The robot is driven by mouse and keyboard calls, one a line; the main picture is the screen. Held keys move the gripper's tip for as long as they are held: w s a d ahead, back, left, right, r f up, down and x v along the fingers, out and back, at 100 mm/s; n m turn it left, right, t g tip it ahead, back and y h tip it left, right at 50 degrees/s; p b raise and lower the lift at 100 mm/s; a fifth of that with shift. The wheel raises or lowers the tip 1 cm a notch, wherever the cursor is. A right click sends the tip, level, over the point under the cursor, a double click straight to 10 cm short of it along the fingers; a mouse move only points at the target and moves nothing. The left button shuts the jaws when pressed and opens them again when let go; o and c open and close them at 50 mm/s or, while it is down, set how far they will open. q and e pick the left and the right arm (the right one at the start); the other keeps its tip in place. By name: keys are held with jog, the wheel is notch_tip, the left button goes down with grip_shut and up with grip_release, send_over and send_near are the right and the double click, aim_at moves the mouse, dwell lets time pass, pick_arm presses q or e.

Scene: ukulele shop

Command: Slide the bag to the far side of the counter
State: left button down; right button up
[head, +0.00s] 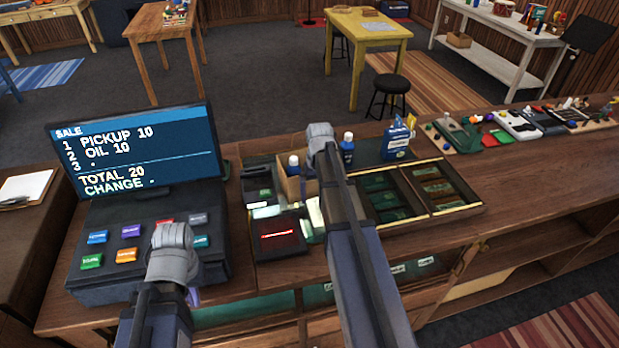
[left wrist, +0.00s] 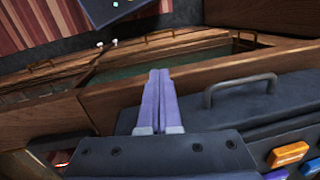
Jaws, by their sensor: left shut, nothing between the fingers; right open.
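The bag (head: 396,138) is small, blue and white, and stands upright on the counter (head: 470,180) behind the open trays, right of a dark blue bottle. My right arm passes to its left, apart from it. The fingers of my right gripper are hidden behind that arm. My left gripper (head: 193,297) is mostly hidden by its own arm, low in front of the register. In the left wrist view its two purple fingers (left wrist: 160,95) are together and empty, above the front of the counter. The bag is not in the left wrist view.
A register with a sale screen (head: 135,150) fills the counter's left end. A dark bottle (head: 347,150), a cardboard box (head: 297,185) and divided trays (head: 435,190) crowd the middle. Pedals and small parts (head: 515,125) lie to the right. Bare wood shows right of the trays.

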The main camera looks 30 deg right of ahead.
jog(key=shift+w, duration=0.1)
jog(key=shift+w+d, duration=0.9)
jog(key=shift+w, duration=2.9)
jog(key=shift+w+d, duration=0.95)
jog(key=shift+w, duration=2.8)
jog(key=shift+w+d, duration=0.9)
jog(key=shift+w, duration=2.9)
jog(key=shift+s+a+r+p, duration=0.2)
jog(key=shift+s+r+p, duration=0.3)
jog(key=shift+s, duration=0.25)
jog(key=shift+s+a+r+p, duration=0.15)
jog(key=shift+s+r+p, duration=0.35)
jog(key=shift+s, duration=0.25)
notch_tip(320, 180, up, 12)
jog(key=p, duration=1.2)
